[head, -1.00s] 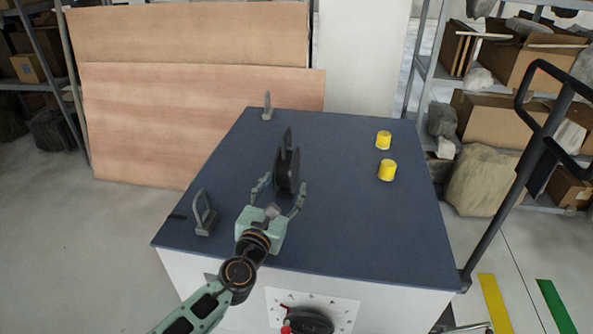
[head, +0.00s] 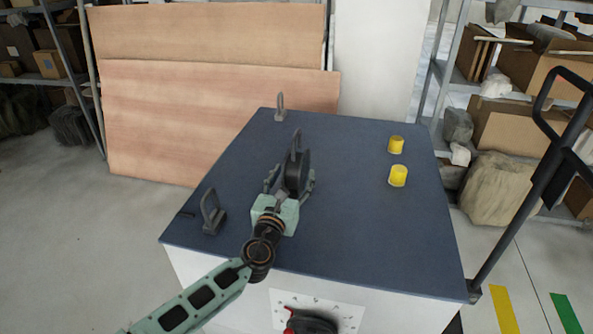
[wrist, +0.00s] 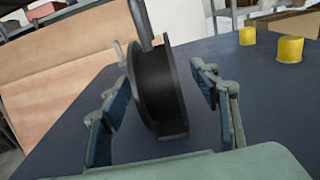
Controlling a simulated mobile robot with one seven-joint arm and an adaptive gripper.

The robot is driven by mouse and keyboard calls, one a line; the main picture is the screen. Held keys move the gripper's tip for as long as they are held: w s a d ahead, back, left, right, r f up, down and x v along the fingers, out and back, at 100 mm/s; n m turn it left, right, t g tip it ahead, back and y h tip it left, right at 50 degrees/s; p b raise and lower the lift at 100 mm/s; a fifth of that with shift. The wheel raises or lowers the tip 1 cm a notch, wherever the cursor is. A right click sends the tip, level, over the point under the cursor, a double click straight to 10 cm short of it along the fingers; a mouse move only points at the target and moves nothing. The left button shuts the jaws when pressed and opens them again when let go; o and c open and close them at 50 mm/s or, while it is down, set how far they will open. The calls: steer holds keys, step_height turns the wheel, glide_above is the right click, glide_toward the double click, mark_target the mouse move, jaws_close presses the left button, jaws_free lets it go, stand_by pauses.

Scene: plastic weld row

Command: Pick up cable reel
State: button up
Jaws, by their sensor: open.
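The cable reel (head: 297,172) is black, with a grey upright handle, and stands on the dark blue top of the white cabinet. My gripper (head: 291,181) is open, with its fingers either side of the reel in the head view. In the wrist view the reel (wrist: 158,88) stands between the two open finger pads (wrist: 160,98), with a visible gap on each side. The reel's lower near side is partly hidden by my gripper in the head view.
Two yellow cylinders (head: 398,176) stand to the right on the blue top (head: 350,220). Grey handle-like brackets stand at the left (head: 212,212) and at the back (head: 280,107). A black rail (head: 520,215) rises at the right. Wooden panels (head: 215,120) lean behind.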

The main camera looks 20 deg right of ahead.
steer(key=shift+f+p+x, duration=0.2)
steer(key=shift+p+x, duration=0.1)
steer(key=shift+x, duration=2.2)
steer(key=shift+w+a, duration=0.15)
steer(key=shift+c, duration=0.4)
jaws_close()
steer(key=shift+r, duration=0.1)
